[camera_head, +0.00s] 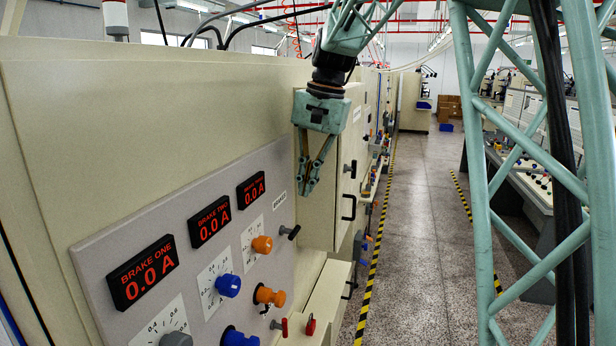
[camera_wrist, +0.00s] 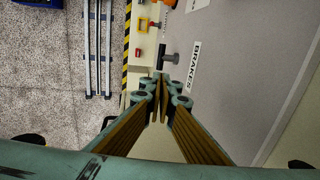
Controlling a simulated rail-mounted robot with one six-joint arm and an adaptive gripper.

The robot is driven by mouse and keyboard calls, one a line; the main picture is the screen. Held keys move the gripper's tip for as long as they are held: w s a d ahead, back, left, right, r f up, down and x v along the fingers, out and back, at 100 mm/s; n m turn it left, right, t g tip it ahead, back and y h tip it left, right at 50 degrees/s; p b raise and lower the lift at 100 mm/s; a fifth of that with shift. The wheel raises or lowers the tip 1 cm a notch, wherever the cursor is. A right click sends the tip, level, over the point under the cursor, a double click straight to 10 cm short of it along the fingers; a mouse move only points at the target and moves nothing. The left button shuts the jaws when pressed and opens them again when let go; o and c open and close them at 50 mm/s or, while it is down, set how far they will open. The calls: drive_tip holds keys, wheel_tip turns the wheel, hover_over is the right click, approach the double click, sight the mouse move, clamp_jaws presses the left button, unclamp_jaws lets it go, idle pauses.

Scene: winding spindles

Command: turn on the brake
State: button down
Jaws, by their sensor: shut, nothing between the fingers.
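The grey control panel (camera_head: 140,240) has a small label reading BRAKES (camera_wrist: 190,68) in the wrist view. Beside it is a dark lever switch (camera_head: 289,232), which also shows in the wrist view (camera_wrist: 169,58) just beyond my fingertips. Three black displays, BRAKE ONE (camera_head: 142,272), BRAKE TWO (camera_head: 210,221) and a third (camera_head: 251,189), each read 0.0 A in red. My gripper (camera_head: 306,190) points down, above and slightly right of the switch in the head view. Its fingers (camera_wrist: 161,100) are shut and empty. It looks apart from the switch.
Blue (camera_head: 228,285), orange (camera_head: 262,244) and grey (camera_head: 176,339) knobs sit on dials below the displays. A red-handled switch (camera_head: 279,326) is lower down. A cabinet with black handles (camera_head: 348,207) stands right of my gripper. The aisle floor (camera_head: 420,230) is clear.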

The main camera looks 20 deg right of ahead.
sight(298, 226)
drive_tip(key=shift+w+a+f+p, duration=0.15)
drive_tip(key=shift+w+a+f, duration=0.1)
drive_tip(key=shift+f, duration=1.25)
drive_tip(key=shift+w+a+f+p, duration=0.1)
drive_tip(key=shift+a+f, duration=0.15)
drive_tip(key=shift+f, duration=1.3)
drive_tip(key=shift+w+a+f+p, duration=0.15)
drive_tip(key=shift+w+a+f, duration=0.1)
drive_tip(key=shift+f, duration=1.25)
